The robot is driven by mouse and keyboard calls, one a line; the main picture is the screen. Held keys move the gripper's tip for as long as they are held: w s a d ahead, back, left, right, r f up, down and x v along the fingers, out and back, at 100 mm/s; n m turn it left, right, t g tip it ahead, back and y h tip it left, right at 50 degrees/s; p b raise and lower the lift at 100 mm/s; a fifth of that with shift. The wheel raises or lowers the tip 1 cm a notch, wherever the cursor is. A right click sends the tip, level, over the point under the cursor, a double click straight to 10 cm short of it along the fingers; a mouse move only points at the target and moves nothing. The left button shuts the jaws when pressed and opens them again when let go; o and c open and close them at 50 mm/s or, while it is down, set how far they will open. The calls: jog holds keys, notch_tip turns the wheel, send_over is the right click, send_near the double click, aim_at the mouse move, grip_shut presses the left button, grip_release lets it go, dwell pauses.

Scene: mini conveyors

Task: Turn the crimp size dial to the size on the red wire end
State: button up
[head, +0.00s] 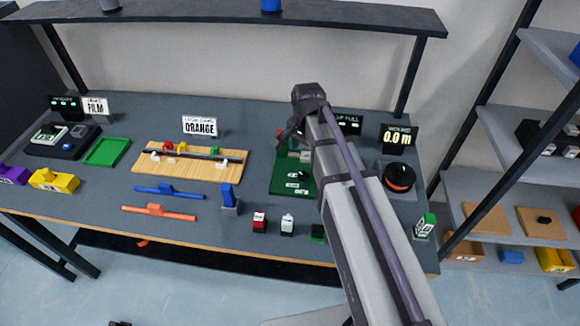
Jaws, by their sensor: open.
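A small red block with a white label (259,222), likely the red wire end, stands near the table's front edge; its print is too small to read. A green board (289,187) lies behind it, with a small dark round part on it that may be the dial (302,176). My arm covers the board's right side, so the dial's setting cannot be read. My gripper (284,135) is at the arm's far end, above the board's back left; it is open, its fingers mostly hidden, and no held object shows.
A blue upright part (229,196) stands left of the board. A black spool (399,177) is at right.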

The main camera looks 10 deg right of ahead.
aim_at(304, 174)
notch_tip(304, 174, down, 11)
jog(key=b, duration=1.1)
jog(key=shift+r, duration=0.1)
jog(key=c, duration=0.9)
